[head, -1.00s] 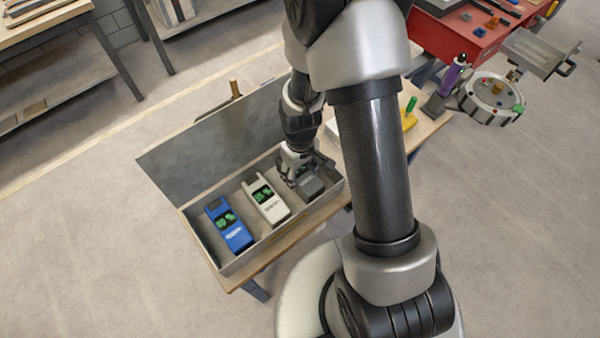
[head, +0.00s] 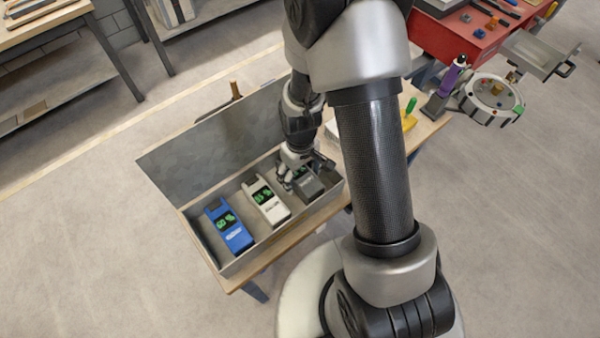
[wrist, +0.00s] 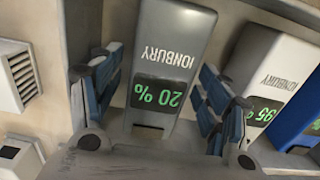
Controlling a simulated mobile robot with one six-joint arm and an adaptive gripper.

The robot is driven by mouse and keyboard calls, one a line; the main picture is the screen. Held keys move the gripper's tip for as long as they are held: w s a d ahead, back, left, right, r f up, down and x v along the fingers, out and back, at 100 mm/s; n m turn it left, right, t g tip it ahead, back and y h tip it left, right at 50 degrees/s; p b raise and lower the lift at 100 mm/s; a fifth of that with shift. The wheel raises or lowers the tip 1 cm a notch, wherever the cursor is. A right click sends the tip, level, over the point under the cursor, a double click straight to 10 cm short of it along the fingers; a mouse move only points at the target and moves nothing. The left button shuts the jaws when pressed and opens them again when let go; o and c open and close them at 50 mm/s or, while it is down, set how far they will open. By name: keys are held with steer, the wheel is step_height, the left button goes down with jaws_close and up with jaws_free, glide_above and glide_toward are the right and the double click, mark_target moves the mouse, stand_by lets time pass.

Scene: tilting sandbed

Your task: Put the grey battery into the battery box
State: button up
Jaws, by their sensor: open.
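The grey battery (head: 308,188) lies in the right compartment of the open grey battery box (head: 185,215). Its screen reads 20% in the wrist view (wrist: 172,45). My gripper (head: 296,172) is at the box's right compartment, beside and partly over the battery. In the wrist view my open gripper (wrist: 160,92) has one finger on each side of the battery, with gaps showing. Part of the battery is hidden by the gripper in the head view.
A white battery (head: 266,203) and a blue battery (head: 229,228) lie in the other compartments. The box's raised lid (head: 215,140) stands behind. Low dividers separate the compartments. A red workbench (head: 462,35) stands at the upper right.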

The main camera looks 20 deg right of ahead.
step_height(320, 180, up, 12)
steer(key=p, duration=0.4)
step_height(320, 180, up, 6)
glide_above(300, 173)
steer(key=s+a+r+m+t, duration=0.1)
steer(key=s+r+m+t, duration=0.2)
steer(key=s+r, duration=1.2)
step_height(300, 173, up, 2)
steer(key=shift+s+a+r+m+t, duration=0.1)
steer(key=shift+s+a+m+t, duration=0.15)
steer(key=shift+t, duration=0.55)
steer(key=shift+c, duration=0.4)
